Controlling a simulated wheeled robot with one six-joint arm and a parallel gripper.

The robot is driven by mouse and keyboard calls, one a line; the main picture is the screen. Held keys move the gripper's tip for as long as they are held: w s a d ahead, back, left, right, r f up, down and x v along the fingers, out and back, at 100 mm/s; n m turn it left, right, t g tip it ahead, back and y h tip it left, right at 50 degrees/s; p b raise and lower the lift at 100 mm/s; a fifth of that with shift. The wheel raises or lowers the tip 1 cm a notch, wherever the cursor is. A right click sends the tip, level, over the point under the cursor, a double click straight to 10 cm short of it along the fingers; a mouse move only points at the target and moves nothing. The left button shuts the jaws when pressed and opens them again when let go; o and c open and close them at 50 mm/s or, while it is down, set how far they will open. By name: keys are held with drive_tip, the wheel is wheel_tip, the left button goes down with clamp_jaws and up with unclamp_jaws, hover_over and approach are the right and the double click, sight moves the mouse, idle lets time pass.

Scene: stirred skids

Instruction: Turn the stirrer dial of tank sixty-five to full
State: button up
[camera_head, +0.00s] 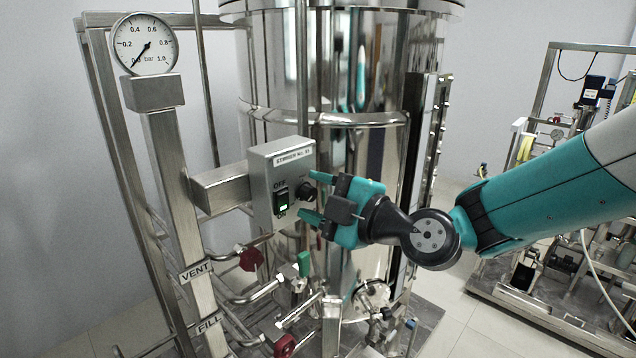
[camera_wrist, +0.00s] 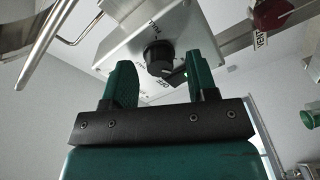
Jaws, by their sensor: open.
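The stirrer control box (camera_head: 262,165) is a grey box in front of the steel tank (camera_head: 270,85). Its label reads like "STIRRER NO." with a number too small to read surely. A black round dial (camera_head: 306,192) sits on its face, right of a green-lit switch (camera_head: 283,203) under the word OFF. My gripper (camera_head: 313,195) is open, its two teal fingers pointing at the dial. In the wrist view the dial (camera_wrist: 158,58) lies ahead between the open fingers (camera_wrist: 164,75), apparently clear of both. The dial's pointer setting cannot be told.
A pressure gauge (camera_head: 145,45) reads near zero on a post at left. VENT and FILL plates, a dark red valve knob (camera_head: 251,259) and pipes lie below the box. Another skid (camera_head: 555,220) stands at right. Bare floor lies between the skids.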

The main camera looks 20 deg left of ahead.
drive_tip(key=shift+a, duration=0.1)
drive_tip(key=c, duration=0.9)
drive_tip(key=shift+f+b, duration=0.1)
drive_tip(key=shift+b, duration=0.3)
